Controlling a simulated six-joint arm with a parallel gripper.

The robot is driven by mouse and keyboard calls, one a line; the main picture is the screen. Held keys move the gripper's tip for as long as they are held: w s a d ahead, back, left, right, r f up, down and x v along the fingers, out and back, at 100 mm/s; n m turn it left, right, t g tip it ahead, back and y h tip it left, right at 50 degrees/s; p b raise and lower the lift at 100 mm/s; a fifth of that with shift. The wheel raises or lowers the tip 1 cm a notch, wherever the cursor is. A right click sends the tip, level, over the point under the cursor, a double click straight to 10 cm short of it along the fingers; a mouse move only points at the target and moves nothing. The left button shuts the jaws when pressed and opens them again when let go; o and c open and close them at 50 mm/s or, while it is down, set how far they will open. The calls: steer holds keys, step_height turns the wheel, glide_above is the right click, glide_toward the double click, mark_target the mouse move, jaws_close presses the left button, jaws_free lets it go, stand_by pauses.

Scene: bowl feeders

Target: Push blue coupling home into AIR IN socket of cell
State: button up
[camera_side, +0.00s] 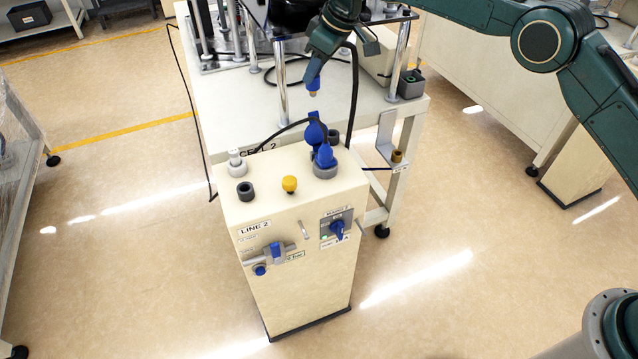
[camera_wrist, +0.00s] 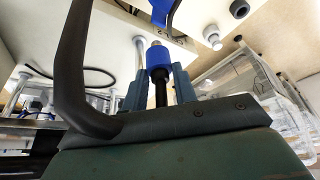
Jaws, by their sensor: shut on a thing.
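A brass-coloured fitting (camera_side: 397,156) stands on a metal bracket at the right table leg, with a small label too small to read. I cannot tell whether it is the AIR IN socket.
The LINE 2 cabinet (camera_side: 285,215) carries upright blue connectors (camera_side: 325,155), a yellow knob (camera_side: 290,184), a white fitting (camera_side: 235,160) and dark sockets (camera_side: 245,190). The cell table (camera_side: 240,110) stands behind it. A black hose (camera_wrist: 72,65) curves close beside my gripper. Open floor lies right of the cabinet.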

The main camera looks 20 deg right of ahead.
steer(key=d+m+h, duration=0.1)
steer(key=d+m, duration=0.2)
steer(key=d, duration=2.5)
steer(key=shift+w+m+t, duration=0.3)
steer(key=shift+w+t, duration=0.05)
steer(key=shift+t, duration=0.05)
step_height(320, 180, down, 19)
steer(key=shift+f, duration=0.15)
jaws_close()
steer(key=shift+f, duration=0.3)
steer(key=shift+f, duration=0.2)
step_height(320, 180, down, 6)
steer(key=shift+f, duration=0.25)
steer(key=shift+f, duration=1.45)
stand_by(0.9)
